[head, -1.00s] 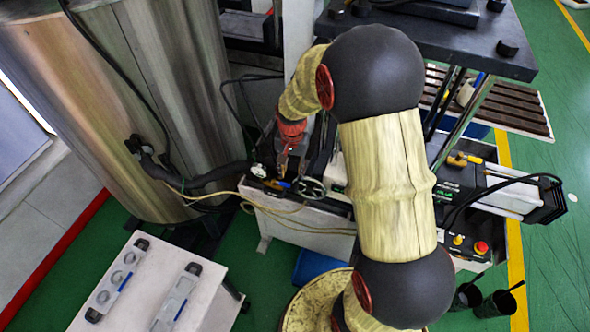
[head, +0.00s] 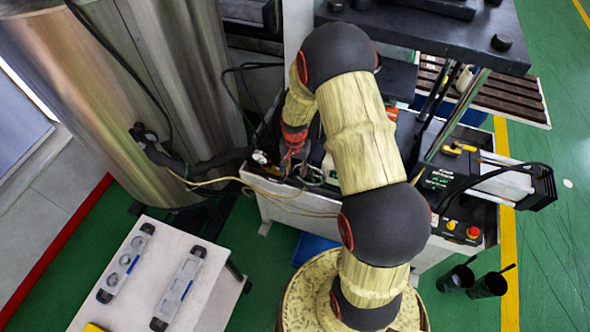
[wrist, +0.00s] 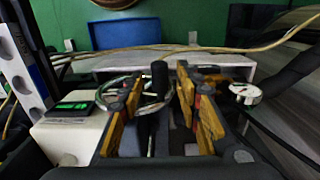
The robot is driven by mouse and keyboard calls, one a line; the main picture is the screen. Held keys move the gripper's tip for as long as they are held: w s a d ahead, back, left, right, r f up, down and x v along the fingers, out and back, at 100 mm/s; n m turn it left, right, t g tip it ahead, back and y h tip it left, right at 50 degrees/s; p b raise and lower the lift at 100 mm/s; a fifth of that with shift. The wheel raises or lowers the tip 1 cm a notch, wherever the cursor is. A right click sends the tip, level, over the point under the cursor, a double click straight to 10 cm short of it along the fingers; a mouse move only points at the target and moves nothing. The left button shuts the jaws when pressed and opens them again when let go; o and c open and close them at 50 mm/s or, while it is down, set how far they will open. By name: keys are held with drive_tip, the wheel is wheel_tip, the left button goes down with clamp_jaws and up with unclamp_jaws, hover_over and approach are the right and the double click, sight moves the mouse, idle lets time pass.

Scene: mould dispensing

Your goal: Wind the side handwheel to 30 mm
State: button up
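The side handwheel (wrist: 132,83) is a thin metal ring with an upright black handle (wrist: 160,77). In the wrist view it lies ahead of my gripper (wrist: 158,88), whose yellow-padded fingers are apart. The black handle stands between the fingers, with gaps showing on both sides. In the head view my gripper (head: 288,166) points down beside the handwheel (head: 312,177), which is partly hidden by my arm. A small green display (wrist: 72,107) sits on a light box left of the wheel. I cannot read its number.
A round gauge (wrist: 245,92) is right of the fingers. Yellowish hoses (wrist: 215,49) cross beyond the wheel. A steel tank (head: 180,90) stands left of the machine. A white table (head: 205,305) with two metal pieces is at front left. A control panel (head: 463,229) is at right.

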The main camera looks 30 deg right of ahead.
drive_tip(key=c, duration=0.3)
clamp_jaws()
idle(0.7)
